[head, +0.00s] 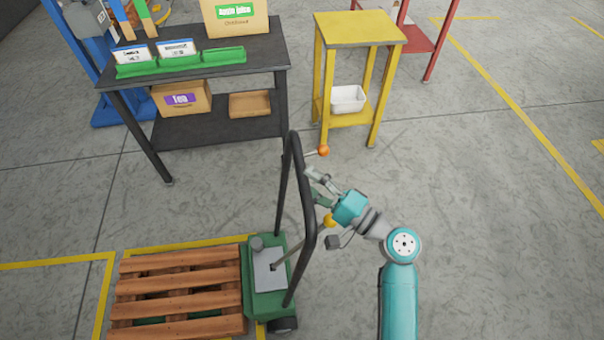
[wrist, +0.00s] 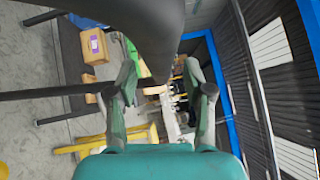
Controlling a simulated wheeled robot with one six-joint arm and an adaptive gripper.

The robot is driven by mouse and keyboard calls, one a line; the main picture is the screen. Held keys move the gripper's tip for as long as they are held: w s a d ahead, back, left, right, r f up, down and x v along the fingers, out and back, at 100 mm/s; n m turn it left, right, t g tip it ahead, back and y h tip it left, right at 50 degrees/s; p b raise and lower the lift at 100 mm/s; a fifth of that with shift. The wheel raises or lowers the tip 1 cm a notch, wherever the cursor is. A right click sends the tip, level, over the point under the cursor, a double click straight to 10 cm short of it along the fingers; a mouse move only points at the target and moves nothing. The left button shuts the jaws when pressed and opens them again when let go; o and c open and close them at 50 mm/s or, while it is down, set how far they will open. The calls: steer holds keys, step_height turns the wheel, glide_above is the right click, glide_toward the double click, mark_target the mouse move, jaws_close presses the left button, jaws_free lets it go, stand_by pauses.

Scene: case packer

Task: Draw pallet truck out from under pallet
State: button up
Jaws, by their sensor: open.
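The pallet truck has a green body with a grey top plate (head: 268,272) and a tall black handle loop (head: 308,215). Its body stands against the right end of the wooden pallet (head: 178,292); its forks are hidden. An orange knob (head: 323,151) and a yellow knob (head: 329,220) show beside the loop. My gripper (head: 312,184) is open at the right side of the loop. In the wrist view, the dark handle bar (wrist: 155,35) looms large and close, between and just beyond the open fingers (wrist: 162,85). I cannot tell whether they touch it.
A dark workbench (head: 225,60) with boxes and green trays stands behind the truck. A yellow stand (head: 360,28) holding a white bin (head: 348,98) is behind my gripper. A red stand (head: 425,40) is at the back. Floor to the right is clear, with yellow lines.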

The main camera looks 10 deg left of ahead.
steer(key=shift+x, duration=1.5)
jaws_close()
